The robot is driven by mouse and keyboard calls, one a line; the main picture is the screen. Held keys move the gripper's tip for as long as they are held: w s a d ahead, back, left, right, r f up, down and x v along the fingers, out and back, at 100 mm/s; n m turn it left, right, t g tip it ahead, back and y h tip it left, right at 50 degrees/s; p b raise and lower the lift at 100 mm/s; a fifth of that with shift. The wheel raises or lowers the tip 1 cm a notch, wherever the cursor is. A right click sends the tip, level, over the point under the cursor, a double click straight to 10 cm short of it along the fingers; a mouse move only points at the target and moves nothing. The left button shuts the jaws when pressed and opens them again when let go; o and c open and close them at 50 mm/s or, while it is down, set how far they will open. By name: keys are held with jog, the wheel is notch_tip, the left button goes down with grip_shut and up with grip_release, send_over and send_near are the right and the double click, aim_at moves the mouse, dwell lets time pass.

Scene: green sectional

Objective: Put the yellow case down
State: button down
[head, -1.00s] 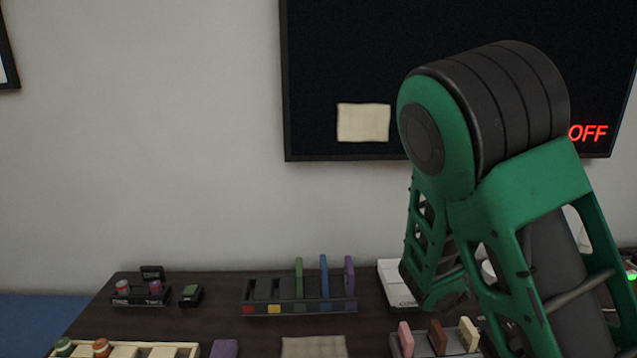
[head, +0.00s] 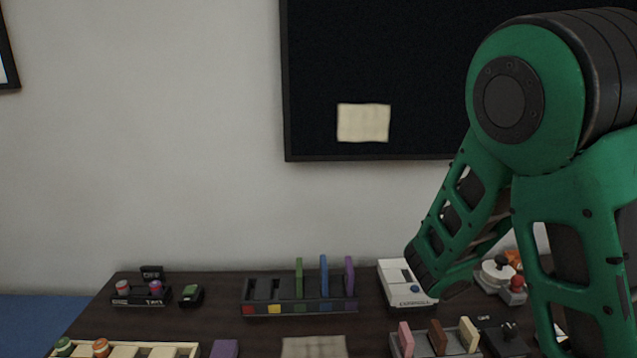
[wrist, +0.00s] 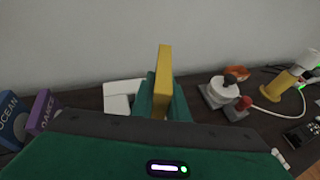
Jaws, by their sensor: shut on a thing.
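The yellow case (wrist: 164,72) shows in the wrist view as a narrow upright slab seen nearly edge on. My gripper (wrist: 160,98) is shut on it, with a green finger on each side. In the wrist view the case stands out against the wall and the back of the table, and its lower end is hidden by my gripper. In the head view my green arm fills the right side; my gripper and the yellow case do not show there.
A dark rack (head: 300,306) with colour labels holds green, blue and purple cases on the right; its left slots look empty. A white box (head: 402,280) stands right of it. A smaller rack (head: 440,341) is in front. A joystick device (wrist: 226,92) is at right.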

jog(key=shift+r, duration=1.95)
jog(key=shift+f, duration=3.6)
